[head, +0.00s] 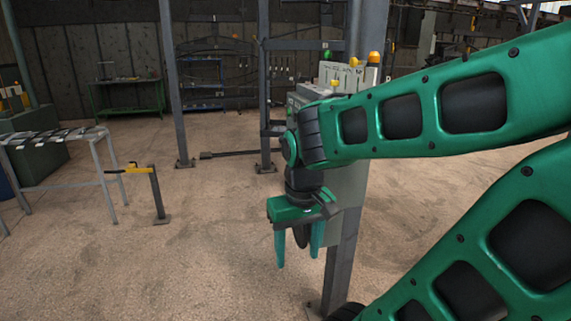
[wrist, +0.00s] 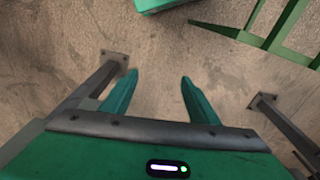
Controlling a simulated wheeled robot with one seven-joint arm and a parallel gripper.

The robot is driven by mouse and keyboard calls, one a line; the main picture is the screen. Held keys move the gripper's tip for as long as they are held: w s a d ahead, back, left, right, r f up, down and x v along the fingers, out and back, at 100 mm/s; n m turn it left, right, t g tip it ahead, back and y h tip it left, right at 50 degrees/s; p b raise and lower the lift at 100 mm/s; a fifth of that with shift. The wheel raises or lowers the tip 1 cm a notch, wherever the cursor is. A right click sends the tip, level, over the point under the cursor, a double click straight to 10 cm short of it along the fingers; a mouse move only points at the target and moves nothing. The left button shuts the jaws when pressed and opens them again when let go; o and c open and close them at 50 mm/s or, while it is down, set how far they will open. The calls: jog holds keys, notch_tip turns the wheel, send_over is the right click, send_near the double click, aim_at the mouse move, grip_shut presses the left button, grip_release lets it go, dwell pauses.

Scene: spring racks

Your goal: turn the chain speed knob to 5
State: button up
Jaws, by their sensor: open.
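My gripper (head: 297,250) hangs pointing down in the head view, in front of a grey control cabinet (head: 345,190) on a post. Its two green fingers are apart with nothing between them. In the wrist view my gripper (wrist: 153,90) is open over bare floor. The cabinet is largely hidden behind my arm. Its top shows an orange lamp and small yellow and green parts. I cannot make out the chain speed knob in either view.
A rack table (head: 60,140) stands at the left, with a yellow-topped post (head: 157,190) beside it. Grey steel uprights (head: 176,90) stand behind. A green bench (head: 128,95) is at the back. The floor at centre left is clear.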

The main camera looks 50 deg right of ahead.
jog(key=w+a+f+n+t, duration=0.1)
jog(key=w+a+n, duration=0.15)
jog(key=w, duration=0.65)
jog(key=w+a+n+t, duration=0.1)
jog(key=w+n, duration=0.2)
jog(key=w, duration=0.6)
jog(key=w+d+f+g+h, duration=0.2)
jog(key=w+d, duration=0.1)
jog(key=d, duration=0.5)
jog(key=w+d+f+n+g+h, duration=0.1)
jog(key=w+d+f+g+h, duration=0.15)
jog(key=d, duration=0.65)
jog(key=w+d+f+g+h, duration=0.1)
jog(key=w+d+g+h, duration=0.15)
jog(key=d, duration=0.55)
jog(key=w+r+n+g+h, duration=0.4)
jog(key=w+r+h, duration=0.45)
jog(key=w, duration=0.35)
jog(key=x, duration=1)
jog(key=shift+s, duration=0.2)
jog(key=shift+a+m, duration=0.1)
jog(key=shift+m, duration=0.15)
jog(key=shift+c, duration=0.3)
